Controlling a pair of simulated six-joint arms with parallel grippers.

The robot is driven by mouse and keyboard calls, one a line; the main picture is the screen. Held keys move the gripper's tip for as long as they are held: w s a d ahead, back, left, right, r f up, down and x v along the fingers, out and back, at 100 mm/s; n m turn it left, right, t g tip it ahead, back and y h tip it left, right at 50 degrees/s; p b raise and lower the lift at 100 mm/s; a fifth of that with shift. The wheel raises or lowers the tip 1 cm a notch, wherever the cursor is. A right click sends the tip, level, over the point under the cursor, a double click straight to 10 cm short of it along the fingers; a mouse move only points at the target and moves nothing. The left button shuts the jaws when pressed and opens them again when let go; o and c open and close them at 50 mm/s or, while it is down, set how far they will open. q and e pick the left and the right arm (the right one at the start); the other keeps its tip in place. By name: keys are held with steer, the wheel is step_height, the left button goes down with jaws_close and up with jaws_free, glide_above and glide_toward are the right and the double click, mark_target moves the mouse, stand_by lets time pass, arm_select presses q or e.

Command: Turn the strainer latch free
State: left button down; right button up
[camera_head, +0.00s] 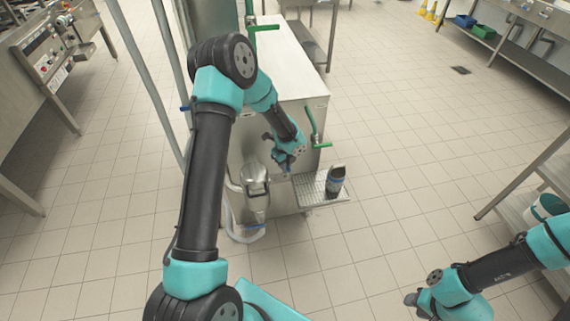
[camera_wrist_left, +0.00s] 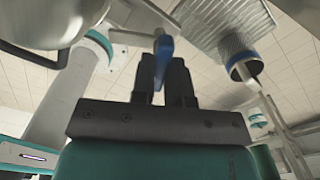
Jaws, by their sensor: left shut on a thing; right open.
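The strainer (camera_head: 255,182) is a rounded metal body on the front of the steel machine. Its latch appears to be the small blue lever (camera_wrist_left: 163,52) on a pale bar in the left wrist view. My left gripper (camera_head: 286,166) is to the right of the strainer body, above the left end of the drip tray. Its fingers (camera_wrist_left: 163,75) are shut on the blue lever, which stands up between them. In the head view the lever is mostly hidden by the gripper. My right gripper (camera_head: 415,302) is open and empty at the lower right, far from the machine.
Green handles (camera_head: 315,128) stick out from the machine. Floor between is clear.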

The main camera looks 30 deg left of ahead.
arm_select(q)
steer(key=shift+n, duration=0.5)
steer(key=n, duration=1.1)
steer(key=shift+n, duration=0.4)
steer(key=c, duration=1.1)
jaws_free()
steer(key=shift+r, duration=0.15)
step_height(320, 180, up, 17)
steer(key=shift+r, duration=0.1)
